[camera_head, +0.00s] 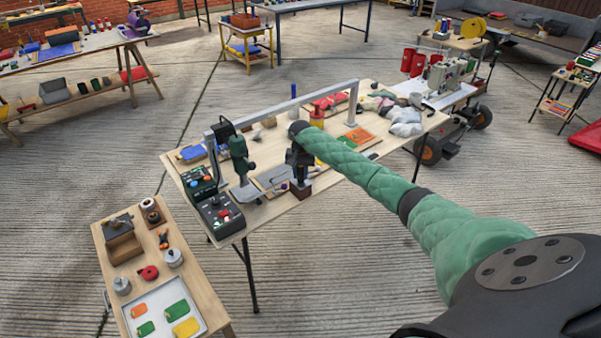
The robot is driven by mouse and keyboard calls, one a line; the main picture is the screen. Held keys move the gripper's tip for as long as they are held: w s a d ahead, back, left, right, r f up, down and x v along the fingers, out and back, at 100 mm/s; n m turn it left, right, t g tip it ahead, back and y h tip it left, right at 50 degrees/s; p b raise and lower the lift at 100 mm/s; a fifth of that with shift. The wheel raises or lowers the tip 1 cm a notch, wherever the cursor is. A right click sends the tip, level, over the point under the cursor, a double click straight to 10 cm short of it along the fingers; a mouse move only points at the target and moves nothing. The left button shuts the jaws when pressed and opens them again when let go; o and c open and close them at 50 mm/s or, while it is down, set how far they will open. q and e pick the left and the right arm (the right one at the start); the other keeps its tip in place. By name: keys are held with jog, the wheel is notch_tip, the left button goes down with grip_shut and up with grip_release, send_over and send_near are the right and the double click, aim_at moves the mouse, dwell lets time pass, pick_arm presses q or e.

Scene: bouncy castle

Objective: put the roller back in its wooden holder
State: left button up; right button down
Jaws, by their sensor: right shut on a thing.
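My right gripper (300,171) points down over the middle of the worktable, at the end of the green-sleeved arm that comes in from the right. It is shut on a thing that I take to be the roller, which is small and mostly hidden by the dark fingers. A small reddish-brown wooden block, which looks like the holder (301,191), stands on the table directly below the fingers. I cannot tell whether the roller is inside it or just above it. My left gripper is not in view.
A green press (239,160) and a control box (219,215) with buttons stand left of the gripper. A grey frame (270,108) spans the worktable (341,185) behind it. Cloths and coloured pieces lie at the back right. A lower side table (203,281) stands at the front left.

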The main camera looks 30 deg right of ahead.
jog(key=shift+f, duration=0.1)
dwell(0.3)
jog(key=shift+c, duration=2.2)
grip_release()
